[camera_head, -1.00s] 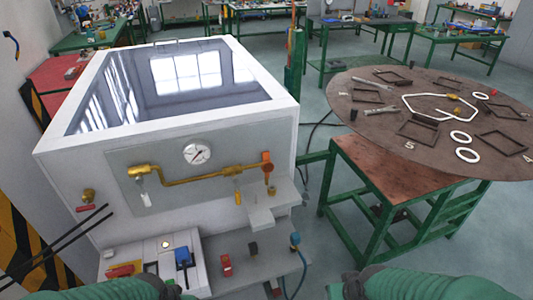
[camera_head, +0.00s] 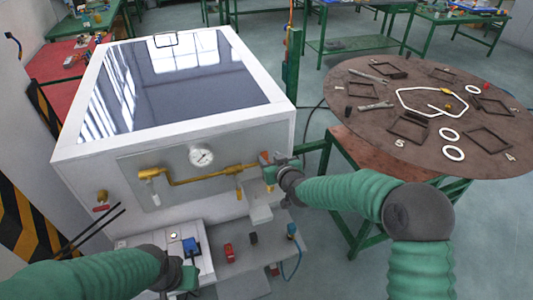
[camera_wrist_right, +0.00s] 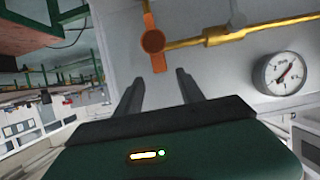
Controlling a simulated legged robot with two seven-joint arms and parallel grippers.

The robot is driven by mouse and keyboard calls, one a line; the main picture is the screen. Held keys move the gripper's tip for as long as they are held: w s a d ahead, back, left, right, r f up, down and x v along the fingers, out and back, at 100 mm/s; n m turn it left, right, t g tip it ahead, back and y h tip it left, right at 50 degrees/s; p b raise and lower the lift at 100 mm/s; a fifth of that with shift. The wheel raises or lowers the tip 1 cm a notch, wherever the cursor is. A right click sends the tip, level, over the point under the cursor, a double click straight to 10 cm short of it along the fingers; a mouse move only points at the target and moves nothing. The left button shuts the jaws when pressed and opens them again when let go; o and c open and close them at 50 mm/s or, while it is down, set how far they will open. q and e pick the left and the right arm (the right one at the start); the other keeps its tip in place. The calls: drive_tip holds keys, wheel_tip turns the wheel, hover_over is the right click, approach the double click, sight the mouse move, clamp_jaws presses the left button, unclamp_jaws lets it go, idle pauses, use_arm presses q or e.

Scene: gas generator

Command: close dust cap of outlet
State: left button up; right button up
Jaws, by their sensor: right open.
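The gas generator (camera_head: 225,140) has a brass pipe (camera_head: 205,176) and a gauge (camera_head: 201,157) on its front panel. The orange valve part (camera_wrist_right: 153,40) at the pipe's end shows ahead of my right gripper (camera_wrist_right: 155,78), whose two fingers are apart and empty. In the head view my right gripper (camera_head: 268,166) is at the pipe's right end and partly covers the orange part and the outlet area. I cannot make out a dust cap there. My left gripper (camera_head: 182,276) is low in front of the generator; its fingers are too unclear to tell.
A lower ledge (camera_head: 240,283) carries a red fitting (camera_head: 229,252), a black one (camera_head: 254,238) and a blue one (camera_head: 292,230). A round table (camera_head: 440,105) with frames and rings stands at the right.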

sight(265, 153)
drive_tip(key=x, duration=0.4)
drive_tip(key=shift+w+a, duration=0.1)
drive_tip(key=shift+w, duration=0.05)
clamp_jaws()
idle(1.2)
